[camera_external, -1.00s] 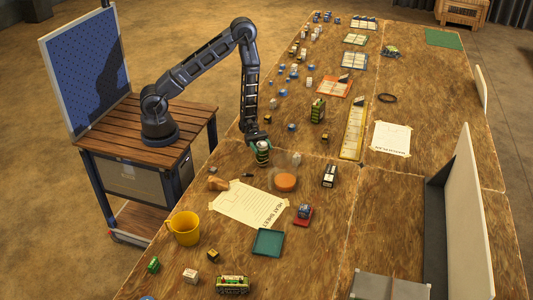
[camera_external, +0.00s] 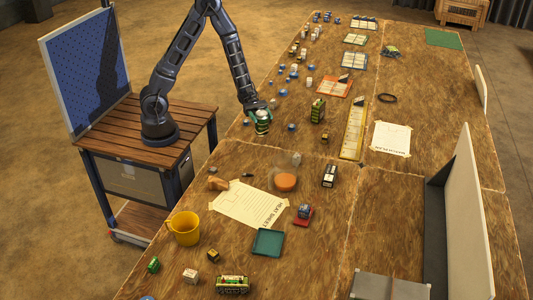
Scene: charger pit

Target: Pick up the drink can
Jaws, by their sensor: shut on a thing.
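The drink can (camera_external: 262,126) is small, with dark green and pale bands and a light top. It is held upright, and seems to be above the wooden table. My gripper (camera_external: 260,114) is shut on the upper part of the can, with its green-tipped fingers around it. The arm reaches down to it from the upper left.
An orange disc (camera_external: 285,183) under a clear dome, a small black-and-white box (camera_external: 329,175) and a dark green block (camera_external: 317,111) stand nearby. A paper sheet (camera_external: 248,204), a yellow mug (camera_external: 184,229) and a teal tray (camera_external: 267,243) lie nearer the front. Several small blocks lie behind.

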